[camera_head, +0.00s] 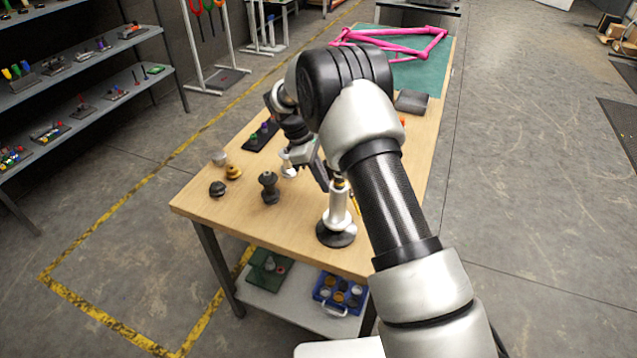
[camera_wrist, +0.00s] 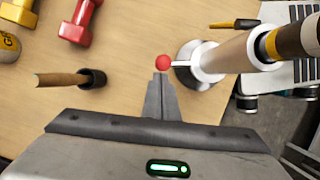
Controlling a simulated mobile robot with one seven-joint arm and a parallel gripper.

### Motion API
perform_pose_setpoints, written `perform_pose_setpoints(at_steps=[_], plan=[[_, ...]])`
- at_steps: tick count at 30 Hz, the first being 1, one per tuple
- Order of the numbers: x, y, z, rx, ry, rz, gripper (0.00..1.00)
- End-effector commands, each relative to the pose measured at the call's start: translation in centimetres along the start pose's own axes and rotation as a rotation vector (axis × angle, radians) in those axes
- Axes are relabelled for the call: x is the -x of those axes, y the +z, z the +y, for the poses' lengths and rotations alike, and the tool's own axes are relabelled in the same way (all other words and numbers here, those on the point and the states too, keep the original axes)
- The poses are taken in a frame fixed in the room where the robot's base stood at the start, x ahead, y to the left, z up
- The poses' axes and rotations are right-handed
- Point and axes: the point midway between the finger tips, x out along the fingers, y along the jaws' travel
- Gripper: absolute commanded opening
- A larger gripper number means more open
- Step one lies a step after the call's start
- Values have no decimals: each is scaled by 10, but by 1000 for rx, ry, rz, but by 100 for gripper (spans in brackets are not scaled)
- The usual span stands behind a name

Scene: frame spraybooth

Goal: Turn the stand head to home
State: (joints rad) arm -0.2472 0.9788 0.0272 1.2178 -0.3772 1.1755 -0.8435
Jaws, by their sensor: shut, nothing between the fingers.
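The stand (camera_head: 338,208) is a pale post on a round black base, upright near the table's front right corner. In the wrist view the stand's post (camera_wrist: 228,54) runs to the right, with a yellow ring and a dark head (camera_wrist: 298,41) at its upper end. A small red ball (camera_wrist: 162,62) on a short white rod sticks out sideways from it. My gripper (camera_wrist: 160,80) is shut and empty, its fingertips right by the red ball; I cannot tell whether they touch. In the head view my gripper (camera_head: 325,181) is beside the stand's top, partly hidden by my arm.
On the table (camera_head: 240,205) a black spool-shaped piece (camera_head: 269,187), a yellow piece (camera_head: 234,172) and a black knob (camera_head: 217,189) stand left of the stand. A red dumbbell-shaped piece (camera_wrist: 78,22) lies left in the wrist view. A pink frame (camera_head: 395,43) lies at the far end.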

Motion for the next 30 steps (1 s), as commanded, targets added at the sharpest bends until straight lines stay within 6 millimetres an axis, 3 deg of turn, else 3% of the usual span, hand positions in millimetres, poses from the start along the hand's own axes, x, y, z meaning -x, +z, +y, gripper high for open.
perform_pose_setpoints(at_steps=[18, 30], plan=[[-10, 25, 12, -266, -106, 0, 0], [-13, 32, 13, -348, -139, 0, 0]])
